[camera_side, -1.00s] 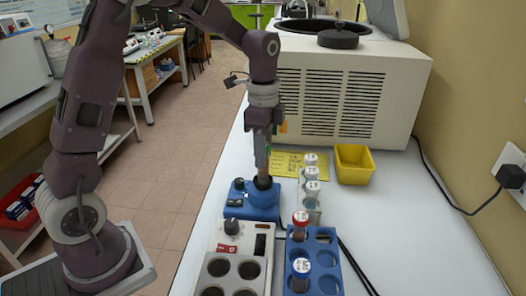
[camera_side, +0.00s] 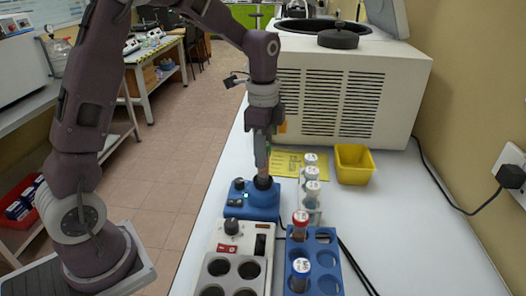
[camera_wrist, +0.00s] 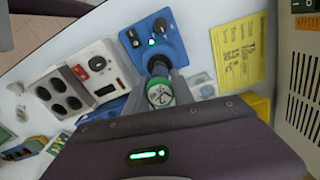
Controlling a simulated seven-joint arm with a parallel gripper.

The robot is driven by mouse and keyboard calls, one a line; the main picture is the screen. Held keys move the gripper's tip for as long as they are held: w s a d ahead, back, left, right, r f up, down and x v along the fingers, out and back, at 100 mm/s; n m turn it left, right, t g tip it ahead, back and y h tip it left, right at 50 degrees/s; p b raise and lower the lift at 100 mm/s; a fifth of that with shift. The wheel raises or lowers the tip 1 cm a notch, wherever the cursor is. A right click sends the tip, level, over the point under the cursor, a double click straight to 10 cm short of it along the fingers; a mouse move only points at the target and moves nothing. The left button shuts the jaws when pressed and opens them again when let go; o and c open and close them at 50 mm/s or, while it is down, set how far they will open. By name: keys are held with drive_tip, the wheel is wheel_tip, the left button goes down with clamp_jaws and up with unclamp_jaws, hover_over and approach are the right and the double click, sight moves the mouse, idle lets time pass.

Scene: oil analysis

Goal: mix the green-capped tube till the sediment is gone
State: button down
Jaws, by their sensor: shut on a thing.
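My gripper (camera_side: 263,150) is shut on the green-capped tube (camera_side: 264,172) and holds it about upright. The tube's lower end meets the black cup (camera_side: 263,183) on top of the blue vortex mixer (camera_side: 252,203). In the wrist view the green cap (camera_wrist: 160,95) sits between my fingers, with the black cup (camera_wrist: 158,65) just beyond it. The mixer (camera_wrist: 150,38) shows a lit green light there. The tube's bottom is hidden in the cup, and I cannot tell whether sediment is left.
A white block with round wells (camera_side: 232,262) and a blue rack (camera_side: 325,265) with red- and blue-capped tubes stand in front. Several white-capped tubes (camera_side: 312,188), a yellow bin (camera_side: 353,164) and a large centrifuge (camera_side: 345,95) stand right and behind.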

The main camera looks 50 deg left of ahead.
drive_tip(key=shift+r, duration=4.5)
